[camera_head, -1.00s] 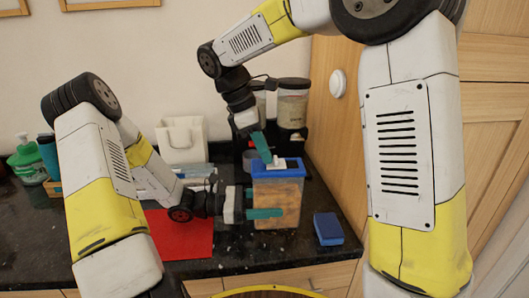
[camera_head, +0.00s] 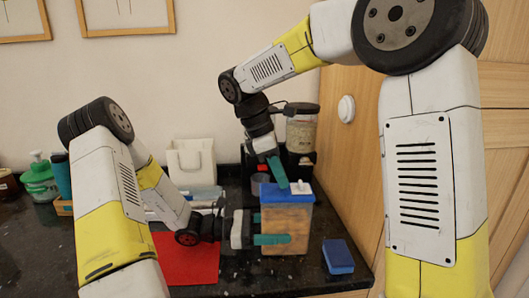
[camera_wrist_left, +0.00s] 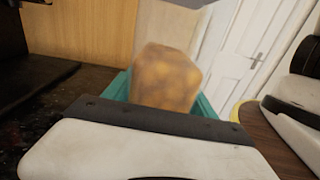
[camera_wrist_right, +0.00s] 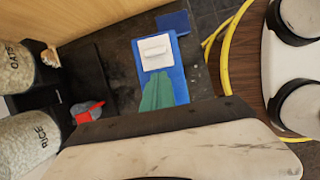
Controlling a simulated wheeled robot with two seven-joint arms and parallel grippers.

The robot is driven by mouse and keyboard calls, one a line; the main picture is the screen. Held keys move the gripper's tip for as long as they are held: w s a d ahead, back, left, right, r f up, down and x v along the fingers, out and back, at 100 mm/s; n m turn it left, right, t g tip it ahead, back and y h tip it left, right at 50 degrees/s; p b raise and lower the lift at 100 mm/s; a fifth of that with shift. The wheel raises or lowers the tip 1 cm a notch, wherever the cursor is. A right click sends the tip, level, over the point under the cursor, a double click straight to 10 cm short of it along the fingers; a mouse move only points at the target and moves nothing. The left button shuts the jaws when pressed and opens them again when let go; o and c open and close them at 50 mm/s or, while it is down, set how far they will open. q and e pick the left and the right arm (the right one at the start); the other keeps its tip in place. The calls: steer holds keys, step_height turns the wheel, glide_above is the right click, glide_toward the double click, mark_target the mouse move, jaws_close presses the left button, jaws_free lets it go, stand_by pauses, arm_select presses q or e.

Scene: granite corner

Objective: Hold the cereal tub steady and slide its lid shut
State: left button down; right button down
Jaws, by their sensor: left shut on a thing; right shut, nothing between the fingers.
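The cereal tub (camera_head: 285,230) stands upright on the dark counter, with clear walls, brown contents and a blue lid (camera_head: 263,191). A white slider with a raised grip (camera_head: 300,187) sits at the lid's right part. It also shows in the right wrist view (camera_wrist_right: 155,50). My left gripper (camera_head: 272,239) is shut on the tub's body, fingers along its sides; the tub's contents (camera_wrist_left: 166,78) fill the left wrist view's middle. My right gripper (camera_head: 283,184) is shut and empty, tips over the lid beside the slider. I cannot tell whether they touch. The fingers (camera_wrist_right: 158,92) hide part of the lid.
A blue block (camera_head: 338,257) lies right of the tub. A red mat (camera_head: 190,262) lies left, under my left arm. Behind stand a white holder (camera_head: 190,162) and grain jars (camera_head: 301,131). A wooden panel (camera_head: 350,170) rises at right.

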steer(key=a+v, duration=0.1)
steer(key=v, duration=0.9)
steer(key=shift+a, duration=0.15)
arm_select(q)
steer(key=shift+c, duration=1)
jaws_free()
